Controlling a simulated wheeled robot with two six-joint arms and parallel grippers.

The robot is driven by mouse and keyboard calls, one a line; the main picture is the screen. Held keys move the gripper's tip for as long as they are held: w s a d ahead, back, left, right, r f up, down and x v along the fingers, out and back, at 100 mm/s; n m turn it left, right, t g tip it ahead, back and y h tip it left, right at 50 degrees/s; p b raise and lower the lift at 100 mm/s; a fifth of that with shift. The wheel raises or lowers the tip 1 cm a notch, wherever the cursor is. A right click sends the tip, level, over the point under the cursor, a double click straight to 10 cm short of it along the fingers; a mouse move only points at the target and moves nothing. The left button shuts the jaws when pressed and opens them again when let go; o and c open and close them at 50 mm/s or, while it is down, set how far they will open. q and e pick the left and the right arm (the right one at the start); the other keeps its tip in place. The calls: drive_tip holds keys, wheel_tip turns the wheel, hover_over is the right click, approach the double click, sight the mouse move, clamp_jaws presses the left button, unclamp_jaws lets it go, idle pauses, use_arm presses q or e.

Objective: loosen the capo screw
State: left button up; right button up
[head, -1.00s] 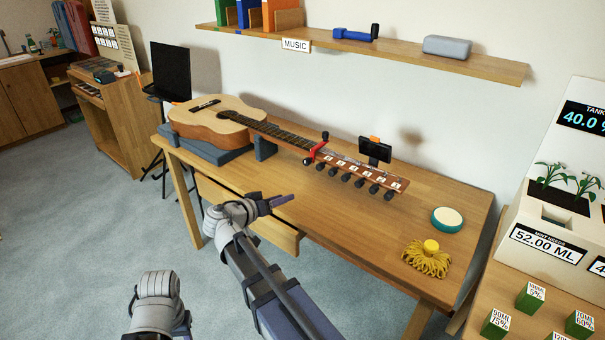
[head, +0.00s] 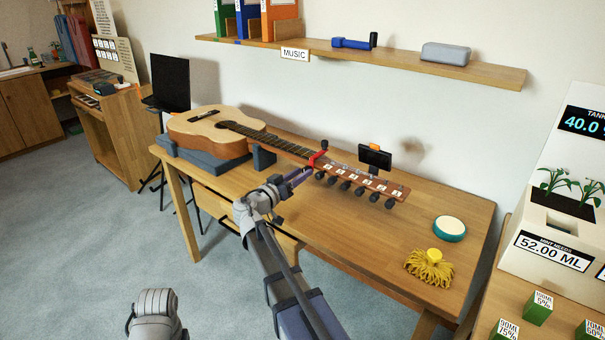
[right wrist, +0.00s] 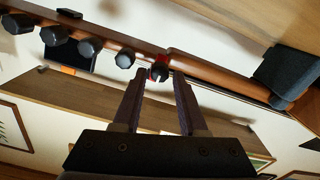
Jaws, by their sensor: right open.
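The guitar (head: 215,129) lies on the workbench with its neck pointing right. A red capo (head: 319,158) sits across the neck near the headstock. In the right wrist view, the capo (right wrist: 152,74) shows as a red patch beside its dark screw knob (right wrist: 160,71). My right gripper (head: 300,177) is at the near side of the neck, close to the capo. In the right wrist view, my right gripper (right wrist: 160,82) is open, with the knob framed between its fingertips; contact cannot be told. In the head view the fingers hide the knob. My left gripper is out of view.
Several tuning pegs (head: 358,190) line the headstock just right of the gripper. A small clip-on device (head: 375,157) stands at the headstock. A blue-grey support (head: 262,158) is under the neck.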

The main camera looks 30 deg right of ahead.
drive_tip(key=shift+w+d, duration=0.25)
drive_tip(key=shift+d, duration=0.4)
drive_tip(key=shift+c, duration=0.4)
clamp_jaws()
